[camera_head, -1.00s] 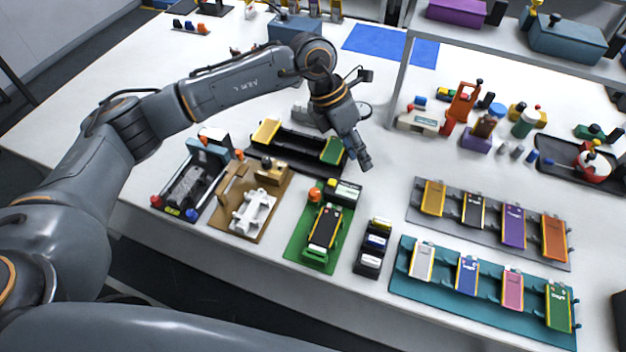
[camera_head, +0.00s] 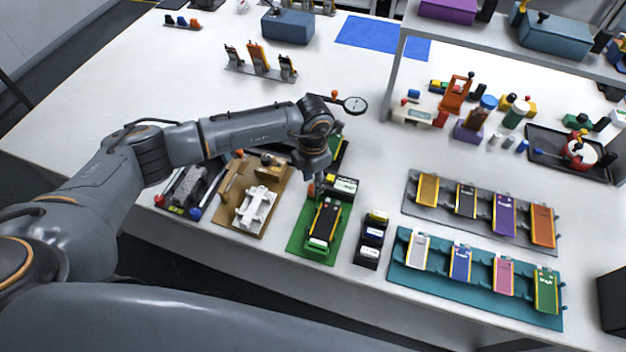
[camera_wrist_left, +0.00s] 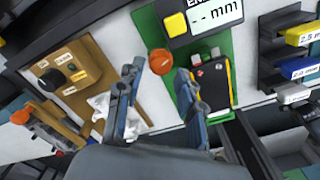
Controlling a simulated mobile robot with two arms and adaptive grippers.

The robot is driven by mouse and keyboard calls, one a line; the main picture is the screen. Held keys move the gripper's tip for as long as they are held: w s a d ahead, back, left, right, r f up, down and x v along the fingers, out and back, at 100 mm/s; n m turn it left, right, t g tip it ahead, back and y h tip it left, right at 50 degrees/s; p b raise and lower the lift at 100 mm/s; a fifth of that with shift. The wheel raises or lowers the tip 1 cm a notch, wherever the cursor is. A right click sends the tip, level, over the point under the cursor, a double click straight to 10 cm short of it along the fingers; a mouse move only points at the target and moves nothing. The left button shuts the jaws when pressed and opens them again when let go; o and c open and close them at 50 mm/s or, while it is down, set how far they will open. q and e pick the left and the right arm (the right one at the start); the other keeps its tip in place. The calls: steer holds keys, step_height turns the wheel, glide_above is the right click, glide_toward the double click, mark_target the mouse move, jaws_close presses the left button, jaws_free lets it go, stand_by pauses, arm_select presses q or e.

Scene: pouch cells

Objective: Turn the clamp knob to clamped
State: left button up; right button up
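My left gripper (camera_head: 316,182) is low over the top left of the green fixture board (camera_head: 304,236). In the left wrist view its two fingers (camera_wrist_left: 158,82) are apart, with nothing held between them. A round orange knob (camera_wrist_left: 158,62) shows between and just past the fingertips; I cannot tell whether they touch it. In the head view the gripper mostly hides this knob. A black cell with yellow edges (camera_head: 324,222) lies on the board. A black knob (camera_wrist_left: 51,79) with small yellow labels is on the brown fixture (camera_wrist_left: 84,72). My right gripper is not in view.
A display reading mm (camera_wrist_left: 203,20) stands beside the orange knob. A white part (camera_head: 255,208) sits on the brown board to the left. A black stack of labelled bins (camera_head: 370,240) is to the right. A teal rack (camera_head: 400,275) and grey rack (camera_head: 412,205) hold several cells.

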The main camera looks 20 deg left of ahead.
arm_select(q)
steer(key=shift+f, duration=1.15)
jaws_close()
steer(key=m+b, duration=0.2)
steer(key=shift+w+f+b, duration=0.1)
steer(key=shift+f+b, duration=0.1)
steer(key=shift+b, duration=0.2)
steer(key=shift+r+m+b, duration=0.2)
steer(key=shift+m+b, duration=0.1)
steer(key=shift+m, duration=0.2)
jaws_free()
